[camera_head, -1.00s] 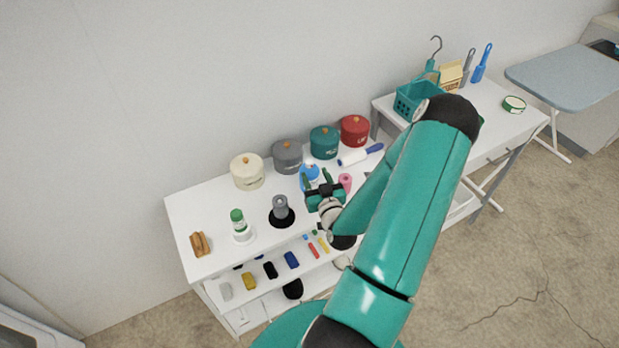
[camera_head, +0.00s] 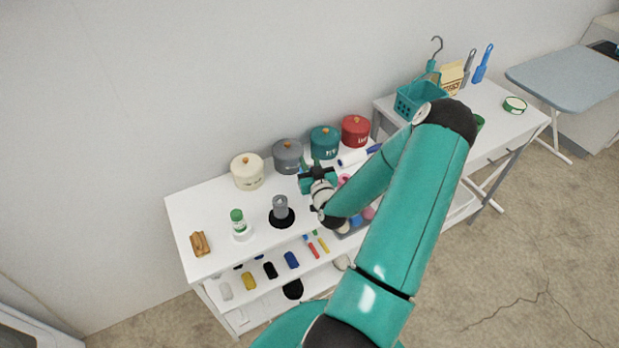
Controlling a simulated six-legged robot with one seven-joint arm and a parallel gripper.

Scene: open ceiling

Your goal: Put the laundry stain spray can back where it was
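A white can with a green cap (camera_head: 237,217) stands upright on a white disc on the left white table (camera_head: 205,222). A grey can (camera_head: 280,208) stands upright on a black disc (camera_head: 271,219) to its right. I cannot read a label, so I cannot tell which is the stain spray can. My gripper (camera_head: 317,169) is low over the table, right of the grey can and in front of the grey and teal pots. It covers the place where a blue item showed. Its fingers are mostly hidden by its own body; whether it holds anything is unclear.
Cream (camera_head: 247,172), grey (camera_head: 288,157), teal (camera_head: 324,142) and red (camera_head: 355,130) lidded pots line the wall. A brown brush (camera_head: 200,243) lies at the left edge. A lint roller (camera_head: 353,158) lies right of my gripper. A teal basket (camera_head: 420,98) stands on the right table.

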